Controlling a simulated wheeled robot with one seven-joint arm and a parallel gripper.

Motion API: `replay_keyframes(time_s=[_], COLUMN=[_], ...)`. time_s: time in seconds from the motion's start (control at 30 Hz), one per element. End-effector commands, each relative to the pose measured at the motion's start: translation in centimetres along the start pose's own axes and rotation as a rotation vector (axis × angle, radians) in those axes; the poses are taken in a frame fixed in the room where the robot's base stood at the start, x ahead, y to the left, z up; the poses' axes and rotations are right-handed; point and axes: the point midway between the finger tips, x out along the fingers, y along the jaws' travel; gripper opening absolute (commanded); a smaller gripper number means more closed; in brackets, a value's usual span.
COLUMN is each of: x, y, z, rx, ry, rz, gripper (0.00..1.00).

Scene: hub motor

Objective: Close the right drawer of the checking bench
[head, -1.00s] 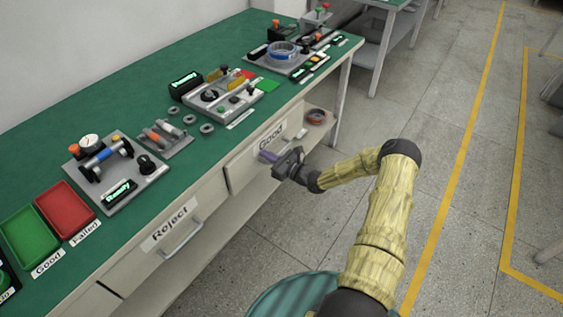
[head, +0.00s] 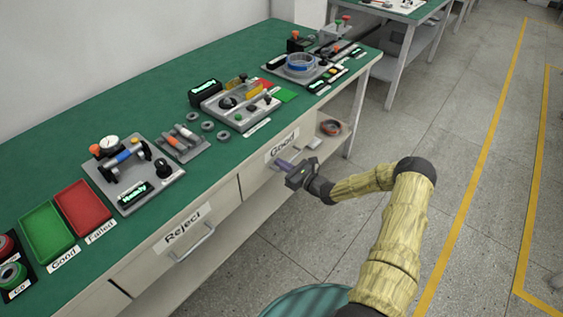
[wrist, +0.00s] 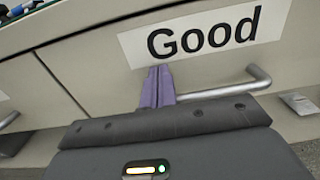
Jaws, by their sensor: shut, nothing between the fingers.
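The right drawer of the checking bench has a pale front (head: 256,178) with a "Good" label; the front also fills the upper wrist view (wrist: 90,65). It looks flush or nearly flush with the bench; I cannot tell if a small gap is left. Its metal bar handle (wrist: 225,91) shows partly behind the fingers. My gripper (head: 284,163) is shut and empty, its purple fingers (wrist: 158,75) pointing at the drawer front just under the label. The fingertips are at or very near the front; contact is unclear. They hide the handle's left end.
The "Reject" drawer (head: 170,245) is left of it and looks shut. The green bench top (head: 160,110) carries several fixtures and trays. An open shelf with a round part (head: 331,127) lies right of the drawer. The floor (head: 440,130) to the right is clear.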

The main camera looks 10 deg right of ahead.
Motion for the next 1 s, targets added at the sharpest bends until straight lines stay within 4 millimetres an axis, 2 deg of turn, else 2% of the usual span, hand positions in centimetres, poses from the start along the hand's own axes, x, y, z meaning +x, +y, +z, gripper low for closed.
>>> replay_keyframes(time_s=[0.3, 0.5, 0.6, 0.73, 1.0], x=[-5.7, -10.0, -11.3, -12.0, -11.9], y=[0.2, -0.3, -0.5, -0.4, -0.3], z=[-0.1, -0.1, -0.2, -0.2, -0.2], rx=[0.003, 0.002, 0.001, 0.002, 0.001], ry=[0.004, 0.005, 0.006, 0.006, 0.006], rz=[0.010, -0.003, -0.005, -0.004, -0.001], gripper=[0.00, 0.00, 0.00, 0.00, 0.00])
